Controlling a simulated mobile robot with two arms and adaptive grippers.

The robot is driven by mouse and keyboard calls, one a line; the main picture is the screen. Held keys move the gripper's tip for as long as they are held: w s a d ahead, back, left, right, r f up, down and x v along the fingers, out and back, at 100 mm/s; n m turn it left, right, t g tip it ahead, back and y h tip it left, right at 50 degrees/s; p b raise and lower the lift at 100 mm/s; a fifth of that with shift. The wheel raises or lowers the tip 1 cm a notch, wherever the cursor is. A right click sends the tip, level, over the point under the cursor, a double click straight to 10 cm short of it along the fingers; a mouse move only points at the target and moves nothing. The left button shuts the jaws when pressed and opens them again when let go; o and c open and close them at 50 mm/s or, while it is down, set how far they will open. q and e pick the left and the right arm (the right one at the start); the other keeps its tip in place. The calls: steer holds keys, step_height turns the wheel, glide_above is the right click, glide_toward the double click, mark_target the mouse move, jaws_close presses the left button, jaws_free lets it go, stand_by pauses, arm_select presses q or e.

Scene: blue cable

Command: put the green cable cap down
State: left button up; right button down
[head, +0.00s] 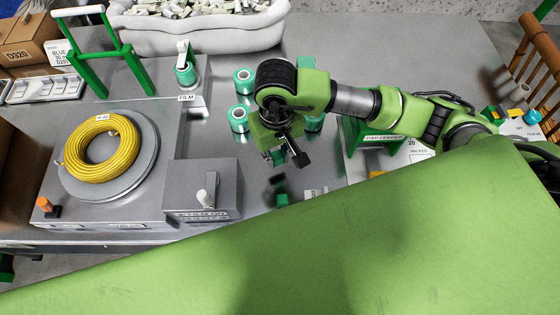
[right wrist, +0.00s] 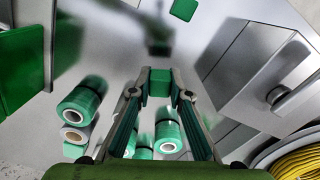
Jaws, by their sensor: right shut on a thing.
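My right gripper (head: 283,156) hangs above the grey metal table, right of the grey box with the white lever. In the right wrist view its fingertips (right wrist: 160,82) are shut on a small green cable cap (right wrist: 159,88). The cap appears held clear of the table, over a dark blurred shadow. Another green cap (head: 282,199) lies on the table just in front of the gripper in the head view; it also shows at the top of the right wrist view (right wrist: 184,9). My left gripper is not in view.
Several teal film rolls (head: 238,118) stand behind and beside the gripper. The grey lever box (head: 202,190) and a turntable (head: 150,165) with a yellow cable coil (head: 101,148) are at left. The green cap feeder (head: 368,138) is at right.

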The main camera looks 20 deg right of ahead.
mark_target(280, 169)
steer(key=f, duration=0.3)
steer(key=d+f+b, duration=0.1)
steer(key=shift+w+f, duration=0.2)
steer(key=shift+w, duration=0.1)
steer(key=shift+s+f+b, duration=0.1)
steer(key=shift+f+b, duration=0.55)
steer(key=shift+b, duration=0.3)
steer(key=c, duration=1.9)
jaws_free()
